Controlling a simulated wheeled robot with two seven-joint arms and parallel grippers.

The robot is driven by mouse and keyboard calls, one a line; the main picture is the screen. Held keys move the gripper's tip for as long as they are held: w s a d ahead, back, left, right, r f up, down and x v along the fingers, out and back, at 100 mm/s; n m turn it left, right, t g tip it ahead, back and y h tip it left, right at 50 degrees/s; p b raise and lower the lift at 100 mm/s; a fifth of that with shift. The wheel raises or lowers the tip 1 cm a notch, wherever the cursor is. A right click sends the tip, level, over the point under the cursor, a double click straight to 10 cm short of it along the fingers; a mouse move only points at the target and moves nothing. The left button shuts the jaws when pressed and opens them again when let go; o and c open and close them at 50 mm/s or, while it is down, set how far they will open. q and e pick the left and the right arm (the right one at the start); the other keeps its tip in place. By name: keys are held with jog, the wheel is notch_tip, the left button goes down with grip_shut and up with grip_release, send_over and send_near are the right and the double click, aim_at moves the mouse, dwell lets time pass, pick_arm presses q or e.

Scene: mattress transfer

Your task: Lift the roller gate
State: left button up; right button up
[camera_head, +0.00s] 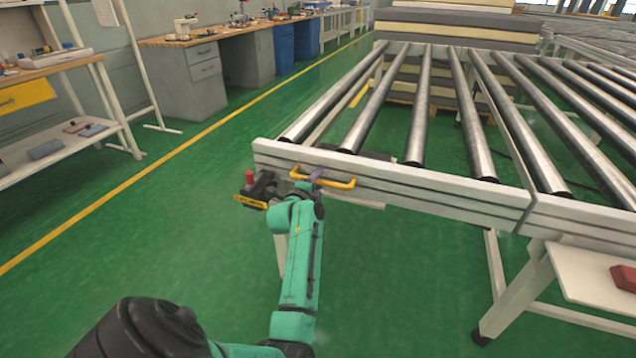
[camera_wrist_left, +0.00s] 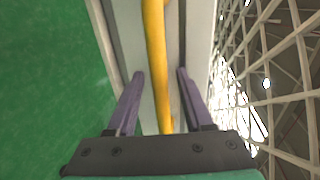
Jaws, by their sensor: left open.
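The roller gate is a grey-white framed section of metal rollers, with its front rail (camera_head: 420,184) running across the right half of the head view. A yellow bar handle (camera_head: 340,184) is fixed to the rail's face near its left end. My left gripper (camera_head: 316,176) is at this handle, its purple fingers partly hidden by my arm. In the left wrist view the gripper (camera_wrist_left: 160,74) is open. The yellow handle (camera_wrist_left: 153,30) runs between its two fingers, with a visible gap on each side. My right gripper is not in view.
A black box with a red knob (camera_head: 250,178) sits just left of the handle. Stacked mattresses (camera_head: 455,20) stand behind the rollers. Workbenches (camera_head: 195,40) line the left side. The green floor (camera_head: 190,220) between is clear. A white shelf (camera_head: 590,275) is under the rollers at right.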

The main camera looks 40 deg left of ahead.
pick_arm(q)
grip_shut()
jog(key=shift+f, duration=0.1)
dwell(1.2)
